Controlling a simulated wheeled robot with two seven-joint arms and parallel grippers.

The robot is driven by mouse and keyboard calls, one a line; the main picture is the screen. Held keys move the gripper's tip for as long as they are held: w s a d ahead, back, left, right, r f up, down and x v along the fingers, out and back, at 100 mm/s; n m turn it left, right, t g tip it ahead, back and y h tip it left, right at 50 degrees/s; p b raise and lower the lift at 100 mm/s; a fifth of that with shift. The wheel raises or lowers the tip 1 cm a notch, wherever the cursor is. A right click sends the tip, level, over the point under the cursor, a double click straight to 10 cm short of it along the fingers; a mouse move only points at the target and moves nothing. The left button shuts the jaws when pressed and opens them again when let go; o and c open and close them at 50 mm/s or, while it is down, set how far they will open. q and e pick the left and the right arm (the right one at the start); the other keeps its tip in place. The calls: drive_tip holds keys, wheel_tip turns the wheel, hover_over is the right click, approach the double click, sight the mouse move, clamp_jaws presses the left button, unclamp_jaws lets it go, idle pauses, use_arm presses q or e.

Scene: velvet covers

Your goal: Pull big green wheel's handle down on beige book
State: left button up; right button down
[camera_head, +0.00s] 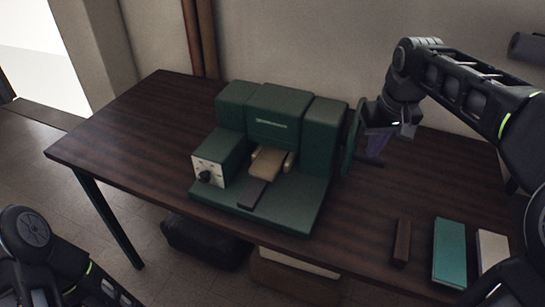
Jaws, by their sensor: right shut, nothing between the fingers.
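A green press machine (262,205) stands on the dark wooden table. Its big green wheel (351,138) is on the right side, seen nearly edge-on. The wheel's handle is not clearly visible; my gripper covers that area. A beige book (268,162) lies in the middle of the press, below the green upper block. My right gripper (376,148) is just right of the wheel, pointing down, shut and empty. Whether it touches the wheel or handle cannot be told. My left arm shows at the lower left, but its gripper is out of view.
A control box with a black knob (204,175) is on the machine's left. A brown block (402,241), a teal book (449,252) and a white book (492,250) lie at the table's right. The table's left part is clear. A dark bag (205,241) is below the table.

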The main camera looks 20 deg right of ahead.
drive_tip(key=shift+f, duration=0.1)
drive_tip(key=shift+f+b, duration=0.45)
drive_tip(key=shift+f, duration=0.15)
drive_tip(key=shift+f+b, duration=0.45)
drive_tip(key=shift+f, duration=0.15)
drive_tip(key=shift+d+f, duration=0.1)
drive_tip(key=shift+w+d+f+b, duration=0.1)
drive_tip(key=shift+w+f+b, duration=0.15)
drive_tip(key=shift+f, duration=0.4)
